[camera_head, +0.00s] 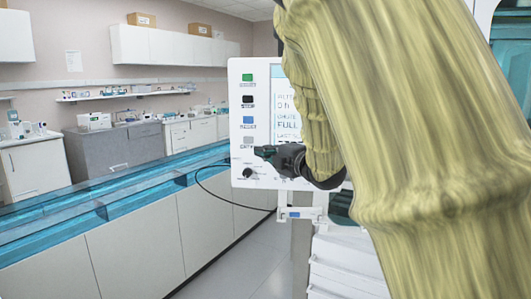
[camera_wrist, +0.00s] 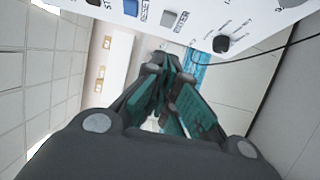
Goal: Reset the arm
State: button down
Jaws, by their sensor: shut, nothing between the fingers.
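My arm in a yellowish ribbed sleeve fills the right and middle of the head view. My gripper (camera_head: 266,152), dark with teal fingers, is in front of the lower part of a white control panel (camera_head: 238,134). In the wrist view my gripper (camera_wrist: 157,62) points away from the camera, its fingers together and empty. The panel also shows along the top of the wrist view (camera_wrist: 185,42), tilted. It carries a green, a black, a blue and a grey button, a black knob (camera_head: 247,173) and a screen (camera_head: 287,112). My arm hides the panel's right side.
A long counter (camera_head: 135,252) with a blue transparent track (camera_head: 100,197) runs along the left. A black cable (camera_head: 204,188) loops from the panel over it. White stacked parts (camera_head: 342,262) stand below my arm. Cabinets and shelves line the back wall. Some floor is clear.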

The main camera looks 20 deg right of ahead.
jog(key=shift+f, duration=0.1)
notch_tip(320, 180, down, 23)
jog(key=s+m+g+h, duration=0.1)
jog(key=m+g+h, duration=0.2)
jog(key=m, duration=0.3)
jog(key=s+f+m+g+h, duration=0.1)
jog(key=s+f+m+g, duration=0.3)
jog(key=f, duration=0.7)
jog(key=s+f+m+t+h, duration=0.1)
jog(key=s+f+m, duration=0.1)
jog(key=s+f, duration=0.6)
jog(key=s+a+f+m+g, duration=0.1)
jog(key=s+f+m+g, duration=0.1)
jog(key=s+f, duration=0.35)
jog(key=s+a+f+m+g, duration=0.1)
jog(key=s+f, duration=0.1)
jog(key=f, duration=0.6)
jog(key=s+a+f+m+g, duration=0.1)
jog(key=s+f, duration=0.3)
jog(key=s, duration=0.6)
jog(key=s+a+f+m+g, duration=0.1)
jog(key=s+f+m+g, duration=0.2)
jog(key=s, duration=0.8)
jog(key=s+a+f+m+g, duration=0.2)
jog(key=s+f+m+g, duration=0.1)
jog(key=s+f, duration=0.4)
jog(key=s+g, duration=0.1)
jog(key=s, duration=0.2)
jog(key=shift+s+f+h, duration=0.2)
jog(key=shift+h, duration=0.2)
